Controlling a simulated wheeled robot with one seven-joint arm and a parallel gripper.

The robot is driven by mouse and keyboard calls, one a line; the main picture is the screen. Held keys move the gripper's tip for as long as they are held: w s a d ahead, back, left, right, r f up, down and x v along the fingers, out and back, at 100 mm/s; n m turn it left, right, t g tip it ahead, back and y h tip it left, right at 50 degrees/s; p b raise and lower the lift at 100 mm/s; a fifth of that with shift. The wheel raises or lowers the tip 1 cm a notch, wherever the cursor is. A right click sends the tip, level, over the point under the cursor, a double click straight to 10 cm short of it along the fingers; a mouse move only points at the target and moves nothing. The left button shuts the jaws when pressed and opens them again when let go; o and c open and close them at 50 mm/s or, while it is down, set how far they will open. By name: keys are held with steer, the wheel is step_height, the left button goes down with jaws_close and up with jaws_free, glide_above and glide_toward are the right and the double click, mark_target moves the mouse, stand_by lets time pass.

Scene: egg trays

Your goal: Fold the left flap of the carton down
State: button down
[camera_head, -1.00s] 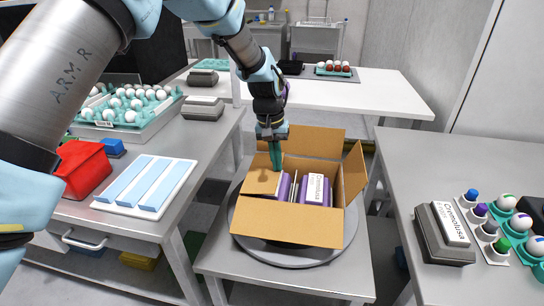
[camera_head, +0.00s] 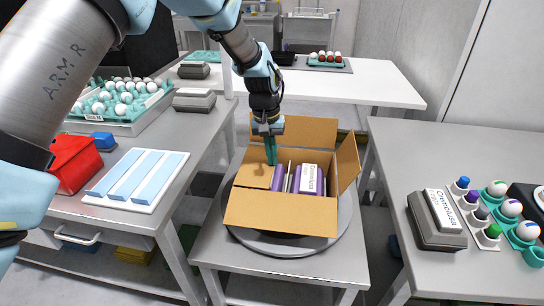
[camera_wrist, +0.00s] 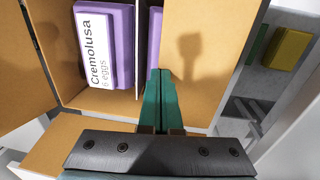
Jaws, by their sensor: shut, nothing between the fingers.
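The open brown carton (camera_head: 279,212) stands on a round grey turntable. Its left flap (camera_head: 252,177) lies inward, roughly level over the left part of the opening; it also shows in the wrist view (camera_wrist: 207,62), with a gripper shadow on it. The back flap (camera_head: 308,131) stands up, the right flap (camera_head: 347,163) is raised outward, and the front flap leans outward. Purple egg boxes (camera_head: 311,181) with white labels are inside. My gripper (camera_head: 271,161) is shut and empty, its teal fingers at the left flap's inner edge. I cannot tell whether they touch it.
The turntable (camera_head: 335,231) rests on a grey table. A gap separates the tables.

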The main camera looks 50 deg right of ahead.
steer(key=shift+w+a+f, duration=0.1)
steer(key=shift+a, duration=0.05)
steer(key=shift+w+a+f, duration=0.1)
steer(key=shift+w+a, duration=0.3)
steer(key=shift+w, duration=0.2)
steer(key=shift+r+p, duration=0.3)
steer(key=shift+r, duration=0.1)
steer(key=r+p, duration=0.1)
steer(key=r, duration=0.1)
steer(key=r+p, duration=0.1)
steer(key=r, duration=0.1)
steer(key=shift+s+d+r+p, duration=0.2)
steer(key=shift+r+p, duration=0.1)
steer(key=shift+p, duration=0.1)
steer(key=shift+s+d+r+b, duration=0.1)
steer(key=shift+r+b, duration=0.25)
steer(key=shift+b, duration=0.55)
step_height(320, 180, up, 8)
steer(key=b, duration=0.2)
steer(key=shift+r, duration=0.15)
